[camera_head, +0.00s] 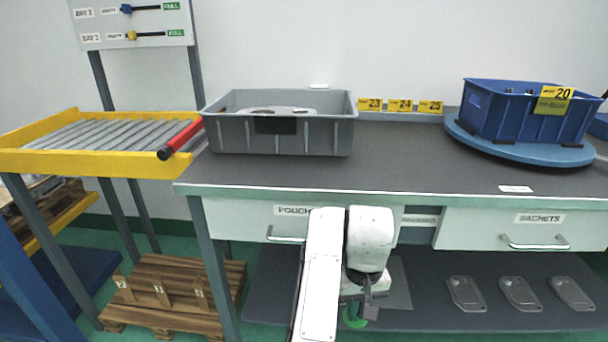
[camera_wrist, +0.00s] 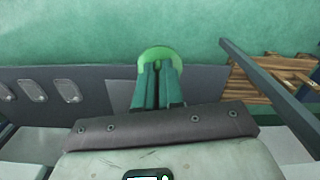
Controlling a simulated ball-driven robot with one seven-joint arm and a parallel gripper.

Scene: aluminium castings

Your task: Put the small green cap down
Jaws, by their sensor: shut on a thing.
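The small green cap (camera_wrist: 154,54) shows in the wrist view as a bright green round thing at the tips of my gripper (camera_wrist: 157,72). The two fingers are close together, shut on the cap. In the head view, the cap (camera_head: 355,322) shows low in the picture, under my wrist, in front of the bench. My gripper (camera_head: 364,308) points down there, below the level of the drawers. I cannot tell whether the cap touches anything below it.
A dark lower shelf (camera_head: 430,318) carries several grey castings (camera_head: 519,293) at right. The bench top (camera_head: 400,160) holds a grey crate (camera_head: 335,135) and a blue bin (camera_head: 490,115) on a turntable (camera_head: 560,152). A wooden pallet (camera_head: 170,268) lies on the green floor at left.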

